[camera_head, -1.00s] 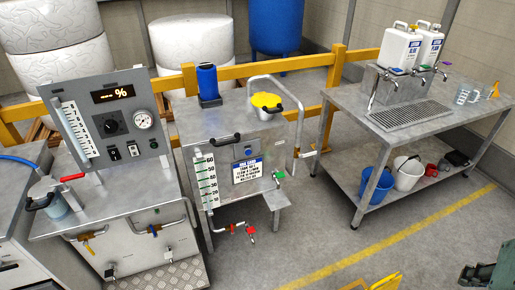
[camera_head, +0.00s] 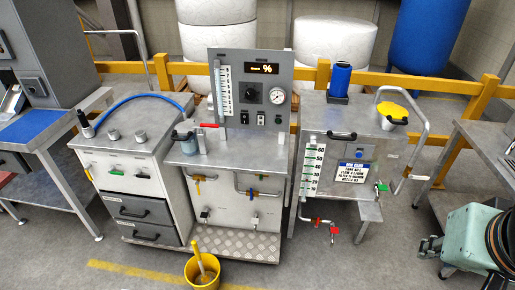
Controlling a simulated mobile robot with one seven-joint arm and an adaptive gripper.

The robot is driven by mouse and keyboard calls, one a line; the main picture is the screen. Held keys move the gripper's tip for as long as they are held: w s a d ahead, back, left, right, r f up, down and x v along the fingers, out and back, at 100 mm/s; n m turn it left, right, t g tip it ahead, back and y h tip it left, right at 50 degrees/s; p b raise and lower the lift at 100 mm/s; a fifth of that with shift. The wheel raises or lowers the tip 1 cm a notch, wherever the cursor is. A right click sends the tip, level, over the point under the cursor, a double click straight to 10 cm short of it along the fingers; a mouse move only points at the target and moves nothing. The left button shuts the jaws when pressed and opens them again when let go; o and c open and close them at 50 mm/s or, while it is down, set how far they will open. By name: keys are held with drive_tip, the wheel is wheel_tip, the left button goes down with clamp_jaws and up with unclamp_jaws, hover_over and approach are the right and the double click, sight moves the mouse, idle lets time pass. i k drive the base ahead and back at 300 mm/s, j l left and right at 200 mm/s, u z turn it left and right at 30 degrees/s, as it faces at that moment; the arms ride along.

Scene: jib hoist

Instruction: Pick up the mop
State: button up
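A yellow bucket (camera_head: 203,274) stands on the floor at the bottom, in front of the metal cabinets. A pale yellow stick-like handle (camera_head: 202,262) leans up out of it. I cannot tell whether this is the mop, and no mop head shows clearly. My gripper (camera_head: 429,248) is at the lower right, at the end of my teal arm, well to the right of the bucket. It is small and dark here, it touches nothing that I can see, and its opening cannot be made out.
A control-panel cabinet (camera_head: 250,208) and a drawer cabinet (camera_head: 142,186) stand behind the bucket, with a tread-plate step (camera_head: 237,243) at the base. A tank unit (camera_head: 352,132) stands to the right. A workbench (camera_head: 40,131) is at left. The floor between bucket and gripper is open.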

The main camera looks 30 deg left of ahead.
sight(205, 278)
drive_tip(key=u, duration=1.95)
drive_tip(key=i+l+u, duration=0.15)
drive_tip(key=i, duration=0.2)
drive_tip(key=i+l+u, duration=0.15)
drive_tip(key=i, duration=0.25)
drive_tip(key=i+l+u, duration=0.15)
drive_tip(key=i, duration=0.2)
